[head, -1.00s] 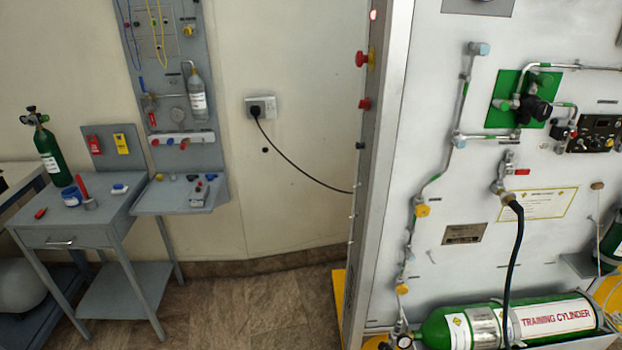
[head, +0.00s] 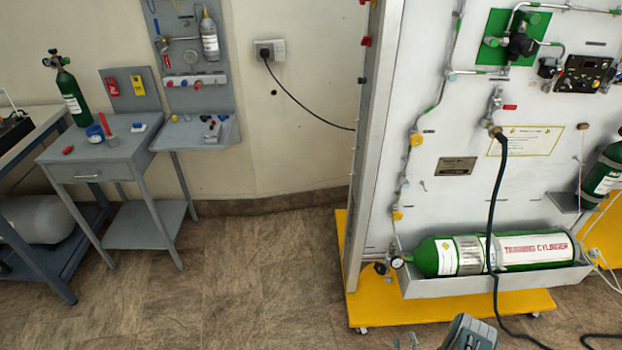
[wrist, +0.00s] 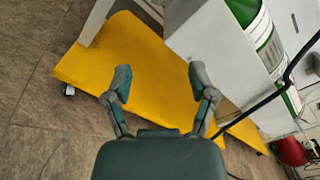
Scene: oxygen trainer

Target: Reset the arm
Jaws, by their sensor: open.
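My gripper (wrist: 158,80) is open in the wrist view, with its two fingers apart and nothing between them. It hangs over the yellow base (wrist: 105,60) of the oxygen trainer, near the base's edge and the floor. In the head view a grey part of my arm (head: 470,334) shows at the bottom edge, in front of the yellow base (head: 450,305). The fingertips are mostly out of that view.
The green training cylinder (head: 510,252) lies in a grey tray (head: 490,283) on the trainer panel (head: 455,130). A black hose (head: 496,200) runs from the panel to the floor. A grey side table (head: 105,155) stands left. The middle floor (head: 260,270) is clear.

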